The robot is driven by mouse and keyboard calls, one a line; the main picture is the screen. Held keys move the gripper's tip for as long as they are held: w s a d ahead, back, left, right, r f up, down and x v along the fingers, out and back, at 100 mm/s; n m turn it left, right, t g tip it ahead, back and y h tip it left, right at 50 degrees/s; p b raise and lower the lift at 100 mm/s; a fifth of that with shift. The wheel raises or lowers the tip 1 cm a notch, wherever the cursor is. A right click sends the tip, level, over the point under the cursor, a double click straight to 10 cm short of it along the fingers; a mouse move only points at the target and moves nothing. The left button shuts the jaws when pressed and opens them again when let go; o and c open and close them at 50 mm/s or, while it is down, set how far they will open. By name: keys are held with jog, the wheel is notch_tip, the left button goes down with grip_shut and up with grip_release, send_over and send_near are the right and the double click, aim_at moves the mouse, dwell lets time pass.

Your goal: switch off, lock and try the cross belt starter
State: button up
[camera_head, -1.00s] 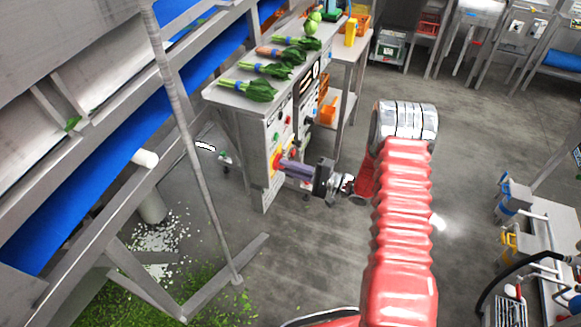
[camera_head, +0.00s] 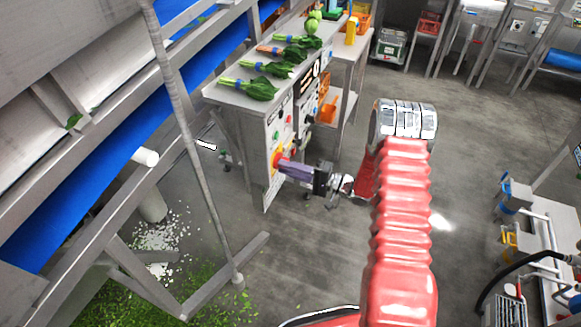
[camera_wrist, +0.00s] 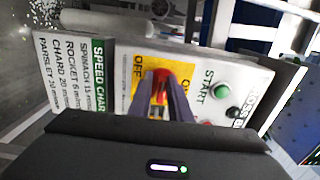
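The starter panel (camera_head: 280,122) is on the end of a grey cabinet left of my arm in the head view. In the wrist view its grey face (camera_wrist: 200,72) shows a yellow plate (camera_wrist: 127,88) marked OFF and ON. A red rotary switch handle (camera_wrist: 160,78) stands in the middle of the plate. My gripper (camera_head: 280,165) reaches the plate, and its two purple fingers (camera_wrist: 161,90) lie on both sides of the red handle, apparently closed on it. The fingers cover part of the handle. I see no lock in the views.
A green START button (camera_wrist: 222,90) and a dark knob (camera_wrist: 233,112) sit right of the switch in the wrist view. A speed chart (camera_wrist: 80,75) is on the left. Tied greens (camera_head: 247,88) lie on the cabinet top.

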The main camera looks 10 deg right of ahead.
jog(key=shift+o, duration=1.4)
jog(key=shift+r, duration=0.1)
jog(key=shift+w+d, duration=0.1)
jog(key=v, duration=1.3)
jog(key=shift+s+d, duration=0.25)
jog(key=shift+d, duration=0.05)
